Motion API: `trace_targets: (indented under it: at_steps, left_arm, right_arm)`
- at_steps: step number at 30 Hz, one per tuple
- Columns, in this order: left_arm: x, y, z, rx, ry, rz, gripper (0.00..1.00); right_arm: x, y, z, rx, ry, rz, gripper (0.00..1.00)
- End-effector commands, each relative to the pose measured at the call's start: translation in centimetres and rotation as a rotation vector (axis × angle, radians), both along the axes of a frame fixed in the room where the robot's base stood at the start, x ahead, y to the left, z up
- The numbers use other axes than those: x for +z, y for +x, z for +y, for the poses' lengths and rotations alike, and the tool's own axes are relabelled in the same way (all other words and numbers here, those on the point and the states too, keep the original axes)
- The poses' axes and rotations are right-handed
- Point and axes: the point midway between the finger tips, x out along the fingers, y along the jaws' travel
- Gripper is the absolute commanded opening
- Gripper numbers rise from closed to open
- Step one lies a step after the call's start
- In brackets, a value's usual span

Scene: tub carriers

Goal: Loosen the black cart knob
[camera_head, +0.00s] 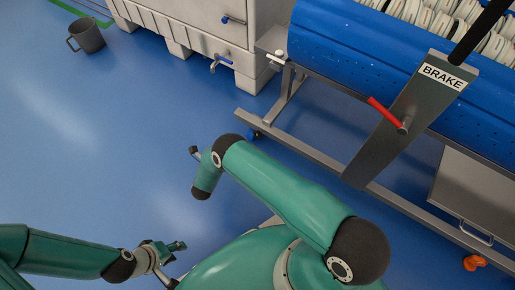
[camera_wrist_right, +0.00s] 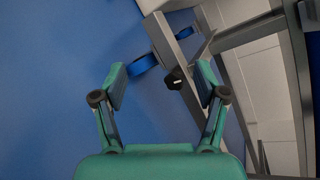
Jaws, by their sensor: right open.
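The black cart knob (camera_wrist_right: 176,78) shows in the right wrist view as a small dark knob on the grey metal frame of the cart (camera_wrist_right: 165,40). My right gripper (camera_wrist_right: 160,84) is open, with one green finger on each side of the knob in that picture. The knob looks smaller and farther off than the fingertips, nearer the right finger, with nothing gripped. In the head view I cannot make out the knob, and my right arm mostly hides its gripper. My left gripper (camera_head: 174,262) is open and empty at the lower left, over bare floor.
The cart carries a blue perforated tub (camera_head: 345,48), a BRAKE plate (camera_head: 400,125) and a red lever (camera_head: 384,111). A blue caster (camera_wrist_right: 142,65) lies near the knob. A pale container (camera_head: 200,28) with a tap stands behind. A grey bucket (camera_head: 87,36) stands on open blue floor.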

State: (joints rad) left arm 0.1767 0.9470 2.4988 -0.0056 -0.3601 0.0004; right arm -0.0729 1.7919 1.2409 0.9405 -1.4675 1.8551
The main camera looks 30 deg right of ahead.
Motion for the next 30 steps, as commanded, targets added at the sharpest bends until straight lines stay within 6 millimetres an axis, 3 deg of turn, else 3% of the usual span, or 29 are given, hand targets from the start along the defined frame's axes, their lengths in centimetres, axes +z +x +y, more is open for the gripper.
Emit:
trace_targets:
  at_steps: [1,7,12,17,23,30]
  left_arm:
    - [-3.8,0.0,0.0,0.000,0.000,0.000,0.40]
    - [-8.4,0.0,0.0,0.000,0.000,0.000,0.40]
    - [-9.7,0.0,0.0,0.000,0.000,0.000,0.40]
    - [-9.9,0.0,0.0,0.000,0.000,-0.001,0.40]
    - [-10.5,0.0,0.0,0.000,0.000,-0.001,0.40]
    - [-11.9,0.0,0.0,0.000,0.000,-0.001,0.40]
  right_arm:
    - [-3.9,-0.8,0.1,-0.088,0.025,-0.119,0.72]
    - [-7.8,-4.4,-0.1,-0.343,0.087,-0.515,0.72]
    - [-8.7,-6.1,-0.1,-0.427,0.102,-0.678,0.72]
    - [-8.6,-6.1,-1.0,-0.444,0.104,-0.711,0.72]
    - [-8.6,-4.9,-3.9,-0.444,0.104,-0.708,0.72]
    - [-8.8,-3.0,-8.8,-0.445,0.103,-0.706,0.72]
